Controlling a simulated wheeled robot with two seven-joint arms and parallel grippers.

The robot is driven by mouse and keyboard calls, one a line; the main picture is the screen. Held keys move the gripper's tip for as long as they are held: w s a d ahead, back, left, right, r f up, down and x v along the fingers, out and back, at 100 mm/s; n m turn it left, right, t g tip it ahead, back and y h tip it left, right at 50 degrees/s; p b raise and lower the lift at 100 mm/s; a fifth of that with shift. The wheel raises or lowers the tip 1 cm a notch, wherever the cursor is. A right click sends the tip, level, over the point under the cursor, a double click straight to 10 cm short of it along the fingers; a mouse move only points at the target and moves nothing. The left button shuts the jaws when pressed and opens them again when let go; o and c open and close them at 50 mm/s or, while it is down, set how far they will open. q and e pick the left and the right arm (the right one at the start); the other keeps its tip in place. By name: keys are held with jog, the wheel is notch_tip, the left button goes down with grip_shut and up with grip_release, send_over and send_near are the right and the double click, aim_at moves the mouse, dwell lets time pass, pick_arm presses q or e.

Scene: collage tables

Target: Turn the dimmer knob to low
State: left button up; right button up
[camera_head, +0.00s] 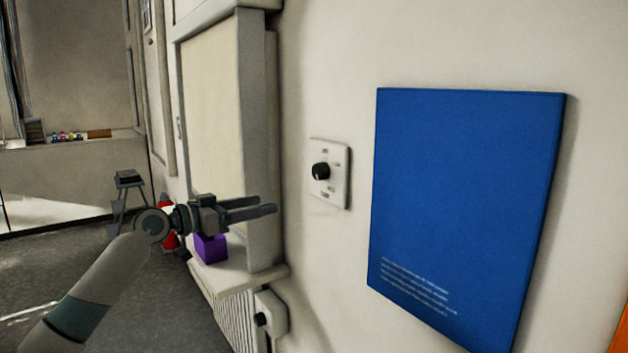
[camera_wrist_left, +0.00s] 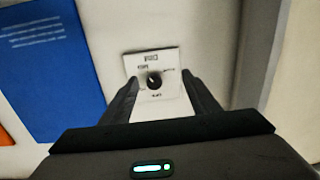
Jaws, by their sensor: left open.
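The dimmer knob (camera_head: 320,172) is a small black dial on a white wall plate (camera_head: 338,192) with small dark labels around it. My left gripper (camera_head: 270,205) is open and empty, to the left of and a little below the plate, apart from it. In the left wrist view, the knob (camera_wrist_left: 154,82) shows ahead, beyond and between the two open fingers (camera_wrist_left: 164,90). The labels are too blurred to read surely. My right gripper is not in view.
A blue panel (camera_head: 455,200) hangs on the wall right of the plate. A framed window recess (camera_head: 260,130) is to the left, with a purple cube (camera_head: 211,248) on its sill. Another black knob (camera_head: 261,319) sits low by a radiator (camera_head: 232,312).

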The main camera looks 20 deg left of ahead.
pick_arm(q)
notch_tip(320, 180, up, 6)
jog(key=s+m+h, duration=0.1)
jog(key=s, duration=0.1)
jog(key=shift+f, duration=0.15)
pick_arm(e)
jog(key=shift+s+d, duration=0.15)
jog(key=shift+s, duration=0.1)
pick_arm(q)
jog(key=shift+d, duration=0.15)
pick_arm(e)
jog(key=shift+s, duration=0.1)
pick_arm(q)
jog(key=p, duration=0.4)
send_near(316, 173)
jog(key=p+x, duration=0.2)
jog(key=x, duration=0.6)
jog(key=shift+p, duration=0.35)
jog(key=shift+w+d, duration=0.4)
jog(key=shift+w, duration=0.2)
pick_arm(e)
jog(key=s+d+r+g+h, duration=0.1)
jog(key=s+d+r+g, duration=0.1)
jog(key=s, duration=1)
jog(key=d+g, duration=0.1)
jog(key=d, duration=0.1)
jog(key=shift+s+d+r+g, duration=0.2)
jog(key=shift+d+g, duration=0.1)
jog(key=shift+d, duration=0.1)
